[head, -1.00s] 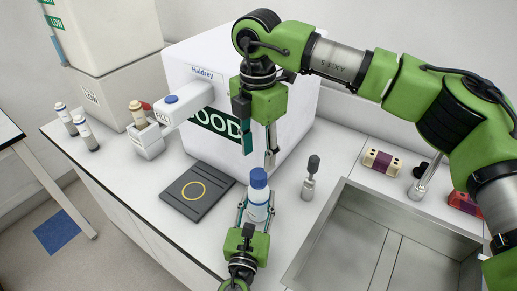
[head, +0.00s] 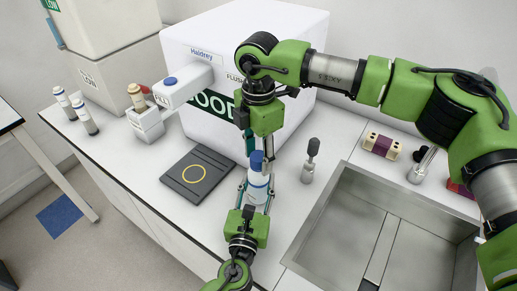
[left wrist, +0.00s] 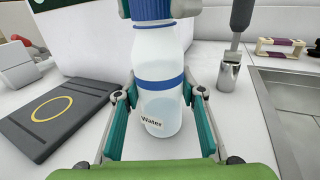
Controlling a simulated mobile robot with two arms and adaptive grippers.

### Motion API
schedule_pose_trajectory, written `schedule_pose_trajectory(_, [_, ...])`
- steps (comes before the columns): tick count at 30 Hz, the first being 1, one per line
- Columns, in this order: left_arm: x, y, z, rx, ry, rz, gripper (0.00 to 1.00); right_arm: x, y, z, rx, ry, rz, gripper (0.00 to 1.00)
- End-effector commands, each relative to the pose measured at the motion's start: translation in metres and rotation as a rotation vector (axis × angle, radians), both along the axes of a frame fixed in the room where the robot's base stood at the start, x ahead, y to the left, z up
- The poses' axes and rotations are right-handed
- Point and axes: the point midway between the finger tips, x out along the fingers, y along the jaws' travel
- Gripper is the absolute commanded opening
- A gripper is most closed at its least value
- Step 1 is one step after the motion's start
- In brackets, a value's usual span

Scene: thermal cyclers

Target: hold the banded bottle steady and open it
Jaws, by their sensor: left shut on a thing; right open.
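The banded bottle (head: 258,186) stands upright on the bench with a blue cap (head: 257,161). In the left wrist view the bottle (left wrist: 158,65) shows a blue band and a "Water" label. My left gripper (head: 257,195) is shut on the lower body of the bottle; its teal fingers sit on both sides. My right gripper (head: 258,150) points down from above, open, with its fingertips around the blue cap. In the left wrist view the right fingertips show at the cap's sides at the top edge. Whether they touch the cap I cannot tell.
A dark pad with a yellow ring (head: 214,189) lies left of the bottle. A small grey-topped tool (head: 309,165) stands to the right, near the sink (head: 321,219). A large white box (head: 300,60) stands behind. Tubes (head: 88,122) stand at the far left.

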Motion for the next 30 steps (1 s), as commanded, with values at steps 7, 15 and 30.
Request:
schedule_pose_trajectory(7, [-0.0001, 0.0, -0.0004, 0.0, 0.001, 0.0, 0.0, 0.0001, -0.0002, 0.0002, 0.0, 0.0, 0.0, 0.21])
schedule_pose_trajectory(15, [-0.0001, 0.0, -0.0005, 0.0, 0.001, 0.0, 0.0, 0.0002, -0.0001, 0.0004, 0.0, 0.0, 0.007, 0.01])
schedule_pose_trajectory(30, [-0.0001, 0.0, -0.0005, 0.0, 0.001, 0.0, 0.0, 0.0006, -0.0001, 0.0011, -0.001, -0.002, 0.568, 0.01])
